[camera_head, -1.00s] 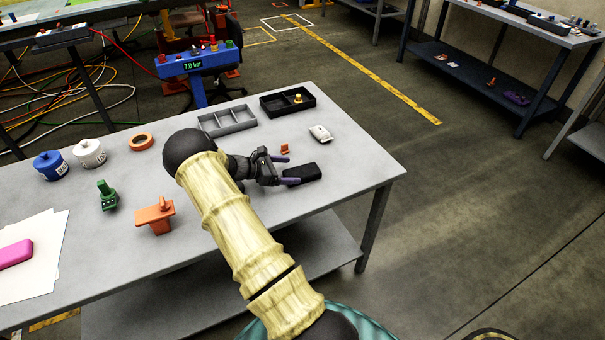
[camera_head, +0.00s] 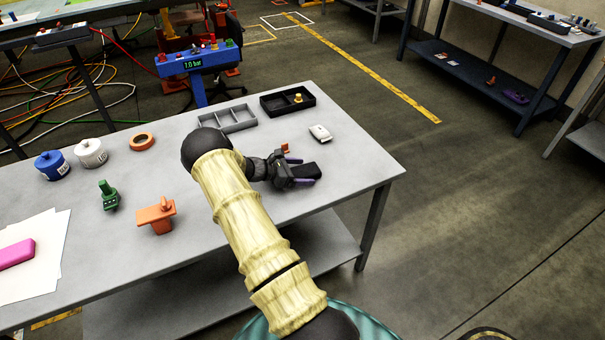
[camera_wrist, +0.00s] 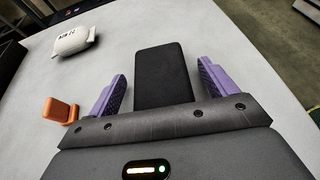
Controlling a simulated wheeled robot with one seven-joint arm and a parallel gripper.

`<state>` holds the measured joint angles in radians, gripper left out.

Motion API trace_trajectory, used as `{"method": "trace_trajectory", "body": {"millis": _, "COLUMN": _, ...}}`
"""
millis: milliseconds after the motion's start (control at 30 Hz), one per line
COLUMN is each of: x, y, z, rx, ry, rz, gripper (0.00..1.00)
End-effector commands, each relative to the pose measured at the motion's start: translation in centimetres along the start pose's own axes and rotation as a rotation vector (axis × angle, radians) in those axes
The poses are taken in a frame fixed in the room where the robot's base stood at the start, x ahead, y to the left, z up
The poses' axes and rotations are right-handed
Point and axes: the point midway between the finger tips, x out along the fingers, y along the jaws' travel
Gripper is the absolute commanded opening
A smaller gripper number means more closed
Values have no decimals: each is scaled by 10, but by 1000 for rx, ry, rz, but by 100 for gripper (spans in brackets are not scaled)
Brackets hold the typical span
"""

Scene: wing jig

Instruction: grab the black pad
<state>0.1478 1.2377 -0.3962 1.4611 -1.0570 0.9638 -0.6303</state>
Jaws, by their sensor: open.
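The black pad (camera_head: 308,171) lies flat on the grey table near its right end. In the wrist view the black pad (camera_wrist: 163,76) lies lengthwise between the two purple fingers, with its near end hidden behind the gripper body. My gripper (camera_head: 301,171) is open around the pad. In the wrist view my gripper (camera_wrist: 160,86) has one finger on each side of the pad, with a gap on both sides. Whether the fingers touch the table cannot be told.
A white labelled item (camera_head: 320,132) and a small orange block (camera_head: 286,148) lie just behind the pad. A grey divided tray (camera_head: 228,119) and a black tray (camera_head: 288,102) stand at the back. The table's right edge (camera_head: 392,180) is close; the surface right of the pad is clear.

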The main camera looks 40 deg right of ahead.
Motion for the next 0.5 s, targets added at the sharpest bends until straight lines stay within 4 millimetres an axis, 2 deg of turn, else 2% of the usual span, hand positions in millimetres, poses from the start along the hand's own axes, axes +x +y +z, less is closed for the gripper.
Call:
{"method": "trace_trajectory", "body": {"millis": 200, "x": 0, "y": 0, "z": 0, "rx": 0, "ry": 0, "rz": 0, "gripper": 83}}
{"method": "trace_trajectory", "body": {"millis": 433, "x": 0, "y": 0, "z": 0, "rx": 0, "ry": 0, "rz": 0, "gripper": 37}}
{"method": "trace_trajectory", "body": {"millis": 500, "x": 0, "y": 0, "z": 0, "rx": 0, "ry": 0, "rz": 0, "gripper": 37}}
